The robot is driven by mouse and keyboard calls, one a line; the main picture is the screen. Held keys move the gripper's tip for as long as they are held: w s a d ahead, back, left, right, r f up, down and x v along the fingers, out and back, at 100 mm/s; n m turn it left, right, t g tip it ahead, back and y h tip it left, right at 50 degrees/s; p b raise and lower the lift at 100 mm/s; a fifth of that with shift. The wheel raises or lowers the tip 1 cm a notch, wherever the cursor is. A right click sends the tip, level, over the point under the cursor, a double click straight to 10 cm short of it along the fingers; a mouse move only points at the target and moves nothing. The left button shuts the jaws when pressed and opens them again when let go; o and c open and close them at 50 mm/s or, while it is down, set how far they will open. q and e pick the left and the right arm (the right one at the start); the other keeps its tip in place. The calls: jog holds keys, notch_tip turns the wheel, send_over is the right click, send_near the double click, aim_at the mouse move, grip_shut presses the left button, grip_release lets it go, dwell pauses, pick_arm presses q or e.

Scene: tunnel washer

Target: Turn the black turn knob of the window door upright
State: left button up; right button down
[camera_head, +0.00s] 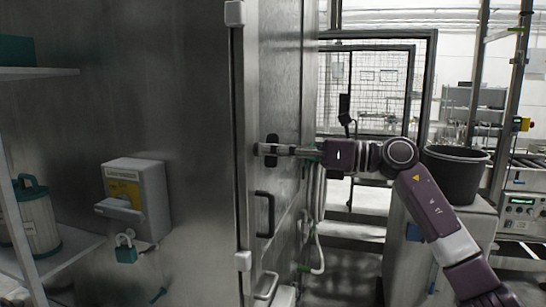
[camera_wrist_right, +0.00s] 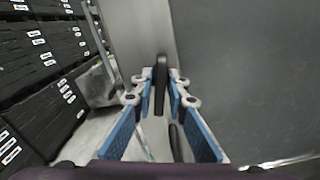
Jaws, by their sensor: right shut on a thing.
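The black turn knob (camera_head: 272,139) is on the grey metal door (camera_head: 283,90) in the middle of the head view. It looks long and roughly upright there. My right gripper (camera_head: 268,150) reaches in from the right and is shut on the knob, with its fingers across the knob's middle. In the right wrist view the knob (camera_wrist_right: 160,72) stands between the two blue-padded fingers of the gripper (camera_wrist_right: 160,84). The fingers hide part of the knob. My left gripper is not in view.
A black bar handle (camera_head: 264,214) sits on the door below the knob. A dispenser box (camera_head: 137,190) and a teal padlock (camera_head: 126,250) are on the left wall. A black bucket (camera_head: 455,176) stands at right. Stacked black crates (camera_wrist_right: 40,70) show in the wrist view.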

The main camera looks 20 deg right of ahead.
jog(key=shift+f+n+b, duration=0.15)
jog(key=shift+n+b, duration=0.35)
jog(key=shift+n, duration=0.9)
jog(key=c, duration=2)
grip_release()
jog(key=shift+c, duration=0.2)
jog(key=v, duration=1.2)
jog(key=shift+a, duration=0.1)
